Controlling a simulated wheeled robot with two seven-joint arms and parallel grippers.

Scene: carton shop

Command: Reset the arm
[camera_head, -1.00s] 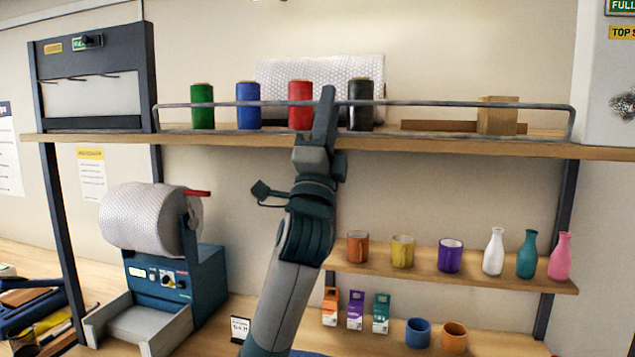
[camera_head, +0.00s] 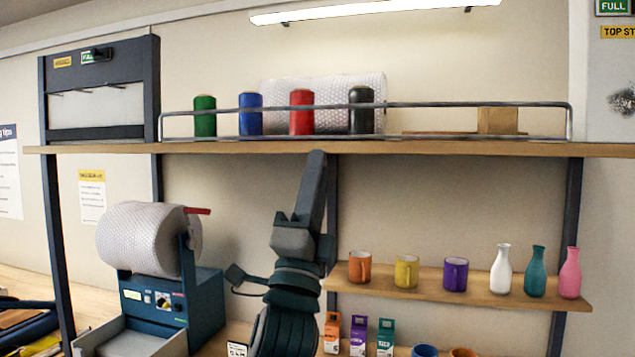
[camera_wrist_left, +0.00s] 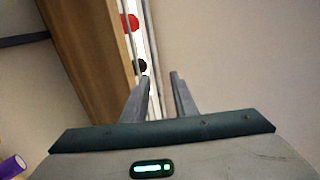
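My left gripper (camera_head: 314,165) points upward in the head view, with its fingertips just below the front edge of the upper shelf (camera_head: 420,149). In the left wrist view my left gripper (camera_wrist_left: 160,78) has its two fingers apart with nothing between them. The shelf's wooden board (camera_wrist_left: 85,60) shows just left of the fingers there. My right gripper is in neither view.
Green (camera_head: 205,116), blue (camera_head: 250,114), red (camera_head: 301,112) and black (camera_head: 361,110) spools stand behind the rail (camera_head: 450,105). Mugs (camera_head: 407,271) and bottles (camera_head: 501,269) stand on the lower right shelf (camera_head: 470,287). A bubble-wrap machine (camera_head: 170,290) stands at left.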

